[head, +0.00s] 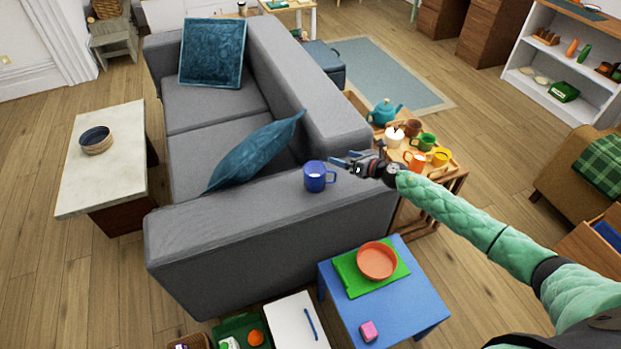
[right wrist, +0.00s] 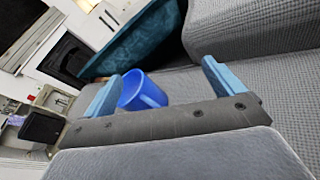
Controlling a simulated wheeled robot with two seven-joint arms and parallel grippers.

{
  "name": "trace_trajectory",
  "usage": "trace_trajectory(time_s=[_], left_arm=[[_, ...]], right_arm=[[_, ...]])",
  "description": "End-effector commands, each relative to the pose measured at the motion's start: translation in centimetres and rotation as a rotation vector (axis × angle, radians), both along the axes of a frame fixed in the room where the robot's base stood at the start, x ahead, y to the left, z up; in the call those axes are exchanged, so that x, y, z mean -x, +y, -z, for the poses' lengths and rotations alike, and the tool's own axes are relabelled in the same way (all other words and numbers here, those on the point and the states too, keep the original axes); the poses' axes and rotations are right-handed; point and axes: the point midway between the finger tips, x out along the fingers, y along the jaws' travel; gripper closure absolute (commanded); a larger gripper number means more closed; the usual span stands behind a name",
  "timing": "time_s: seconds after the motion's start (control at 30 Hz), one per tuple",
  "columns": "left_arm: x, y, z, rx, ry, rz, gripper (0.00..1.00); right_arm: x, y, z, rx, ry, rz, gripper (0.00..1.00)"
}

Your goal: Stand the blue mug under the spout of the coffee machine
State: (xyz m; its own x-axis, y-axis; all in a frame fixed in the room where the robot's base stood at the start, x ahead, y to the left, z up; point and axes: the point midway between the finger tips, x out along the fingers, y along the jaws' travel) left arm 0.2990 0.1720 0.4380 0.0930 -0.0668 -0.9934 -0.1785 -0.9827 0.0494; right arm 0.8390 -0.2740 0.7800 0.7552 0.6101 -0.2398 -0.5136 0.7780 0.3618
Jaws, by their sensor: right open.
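The blue mug (head: 315,176) stands upright on the grey sofa's near arm, its handle to the right. My right gripper (head: 341,161) is open and empty just right of the mug, beside its handle. In the right wrist view the mug (right wrist: 138,92) shows beyond the fingers, nearer the left one; whether it lies between them I cannot tell. I cannot make out the coffee machine in either view. My left gripper is not in view.
The grey sofa (head: 235,225) carries teal cushions (head: 255,152). Right of it, a wooden table (head: 455,178) holds a teal teapot (head: 384,112) and several mugs. In front, a blue table (head: 410,312) bears an orange dish (head: 377,260).

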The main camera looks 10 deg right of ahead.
Motion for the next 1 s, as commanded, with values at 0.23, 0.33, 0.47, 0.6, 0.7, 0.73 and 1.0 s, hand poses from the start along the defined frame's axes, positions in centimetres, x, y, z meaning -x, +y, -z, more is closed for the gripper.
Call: trace_trajectory(time_s=[0.23,0.33,0.47,0.6,0.7,0.73,1.0], left_arm=[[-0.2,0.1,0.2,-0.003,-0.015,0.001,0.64],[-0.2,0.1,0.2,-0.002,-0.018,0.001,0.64],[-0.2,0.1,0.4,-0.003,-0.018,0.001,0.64],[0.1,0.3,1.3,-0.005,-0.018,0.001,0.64],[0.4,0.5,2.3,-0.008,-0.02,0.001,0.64],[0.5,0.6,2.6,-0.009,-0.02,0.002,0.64],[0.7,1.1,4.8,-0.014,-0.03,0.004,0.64]], right_arm=[[3.9,2.3,2.9,0.291,-0.099,-0.345,0.07],[4.5,2.6,3.1,0.332,-0.135,-0.402,0.07],[4.4,2.8,3.1,0.357,-0.164,-0.413,0.07],[3.9,3.6,3.3,0.358,-0.169,-0.413,0.07],[3.4,4.3,3.6,0.357,-0.168,-0.412,0.07],[3.3,4.5,3.7,0.357,-0.168,-0.412,0.07],[2.8,5.7,4.1,0.356,-0.167,-0.412,0.07]])
